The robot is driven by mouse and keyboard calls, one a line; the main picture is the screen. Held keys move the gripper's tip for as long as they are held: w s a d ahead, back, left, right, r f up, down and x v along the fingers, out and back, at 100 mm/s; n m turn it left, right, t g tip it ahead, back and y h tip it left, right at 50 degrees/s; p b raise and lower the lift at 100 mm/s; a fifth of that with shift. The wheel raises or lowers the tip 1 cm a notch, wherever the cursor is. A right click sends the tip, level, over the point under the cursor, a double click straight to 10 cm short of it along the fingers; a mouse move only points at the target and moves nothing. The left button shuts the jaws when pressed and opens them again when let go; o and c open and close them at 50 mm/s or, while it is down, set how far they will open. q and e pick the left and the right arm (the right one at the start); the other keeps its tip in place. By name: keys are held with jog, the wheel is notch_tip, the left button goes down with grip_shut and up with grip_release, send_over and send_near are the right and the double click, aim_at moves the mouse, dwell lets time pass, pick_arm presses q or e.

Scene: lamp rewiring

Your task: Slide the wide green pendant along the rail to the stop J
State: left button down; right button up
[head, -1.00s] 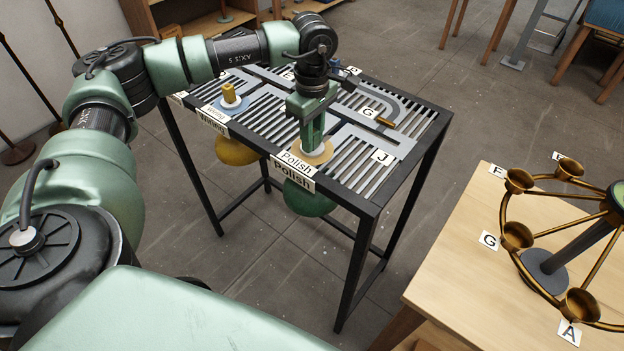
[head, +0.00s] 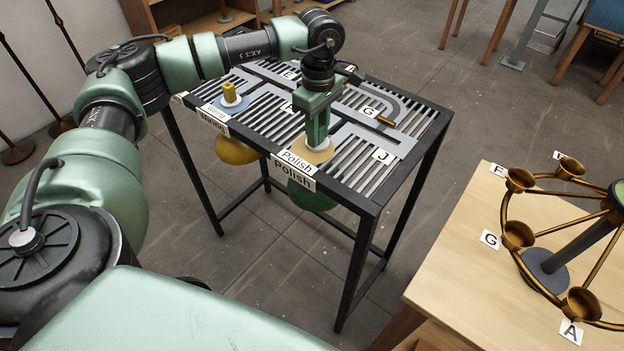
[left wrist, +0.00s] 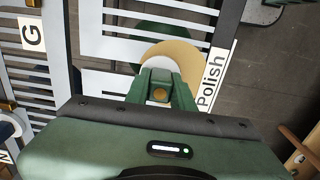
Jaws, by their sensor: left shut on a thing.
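The wide green pendant (head: 312,196) hangs under the slatted rack top at its front edge. Its tan disc (head: 313,151) lies on top of the slats by the "Polish" sign. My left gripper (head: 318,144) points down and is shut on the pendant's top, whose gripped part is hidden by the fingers. In the left wrist view the fingers (left wrist: 160,92) are over the white and tan disc (left wrist: 180,56), and the green shade (left wrist: 157,30) shows through the slats. The stop J label (head: 381,155) lies right of the gripper. My right gripper is not in view.
A yellow pendant (head: 237,150) with a yellow knob (head: 229,91) hangs at the "Wiring" sign, to the left. A wooden table (head: 455,275) with a brass ring fixture stands right.

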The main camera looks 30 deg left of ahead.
pick_arm(q)
jog(key=shift+w+d+b, duration=0.15)
jog(key=shift+w+b, duration=0.1)
jog(key=shift+w, duration=1.8)
jog(key=shift+w+d+b, duration=0.2)
jog(key=shift+w+b, duration=0.05)
jog(key=shift+w, duration=1.8)
jog(key=shift+w+d+b, duration=0.15)
jog(key=shift+w+b, duration=0.1)
jog(key=shift+w, duration=1.8)
jog(key=shift+d, duration=0.1)
jog(key=d, duration=0.4)
jog(key=s+d, duration=0.1)
jog(key=d, duration=0.4)
jog(key=d+p, duration=0.1)
jog(key=d, duration=0.4)
jog(key=shift+s+f, duration=0.1)
jog(key=shift+s, duration=0.05)
jog(key=shift+a, duration=0.1)
jog(key=c, duration=1.1)
grip_release()
notch_tip(320, 180, up, 8)
jog(key=shift+f+b, duration=0.1)
jog(key=shift+b, duration=1.1)
